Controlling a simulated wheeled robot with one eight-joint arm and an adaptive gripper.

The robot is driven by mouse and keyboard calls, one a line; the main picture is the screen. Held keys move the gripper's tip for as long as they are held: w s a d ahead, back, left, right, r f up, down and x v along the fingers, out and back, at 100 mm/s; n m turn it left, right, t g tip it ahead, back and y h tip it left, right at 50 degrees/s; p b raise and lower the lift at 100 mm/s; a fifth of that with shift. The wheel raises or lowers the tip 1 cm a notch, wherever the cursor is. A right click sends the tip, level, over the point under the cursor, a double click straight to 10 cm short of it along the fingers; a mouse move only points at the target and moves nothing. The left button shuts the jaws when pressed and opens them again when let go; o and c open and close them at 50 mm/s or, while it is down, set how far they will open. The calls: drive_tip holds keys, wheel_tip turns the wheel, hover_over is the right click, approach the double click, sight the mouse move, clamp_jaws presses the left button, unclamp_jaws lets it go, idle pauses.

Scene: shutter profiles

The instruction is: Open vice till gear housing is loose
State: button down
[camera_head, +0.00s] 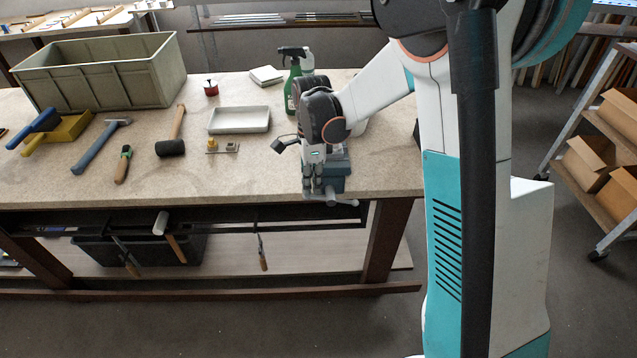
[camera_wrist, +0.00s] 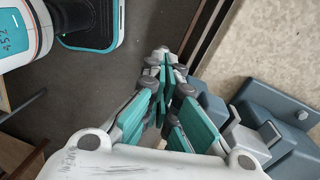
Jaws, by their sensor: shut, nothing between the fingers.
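The blue-grey vice (camera_head: 337,168) is fixed at the front edge of the workbench, partly hidden behind my gripper (camera_head: 313,188). Its bar handle (camera_head: 345,202) sticks out at the front, below my gripper. In the wrist view the vice (camera_wrist: 285,106) fills the right side. A light grey piece (camera_wrist: 243,140) shows at the vice there; I cannot tell whether it is the gear housing. My gripper (camera_wrist: 166,60) is shut and empty, pointing past the bench edge beside the vice. Contact with the handle cannot be told.
On the bench (camera_head: 255,185) lie a black mallet (camera_head: 171,147), a hammer (camera_head: 100,145), a shallow grey tray (camera_head: 239,120) and a large crate (camera_head: 100,75). A green spray bottle (camera_head: 291,80) stands behind my arm. The floor in front is clear.

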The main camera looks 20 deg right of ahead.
drive_tip(key=shift+w+a+f+b, duration=0.15)
drive_tip(key=shift+a+f+b, duration=0.25)
drive_tip(key=shift+a+f, duration=0.35)
drive_tip(key=shift+w+a+f+g+h+b, duration=0.15)
drive_tip(key=shift+f+g+h+b, duration=0.2)
drive_tip(key=shift+f+h+b, duration=0.6)
drive_tip(key=shift+a+f+g+h+b, duration=0.15)
drive_tip(key=shift+f+g+h+b, duration=0.3)
drive_tip(key=shift+f+h, duration=0.85)
drive_tip(key=shift+f, duration=0.1)
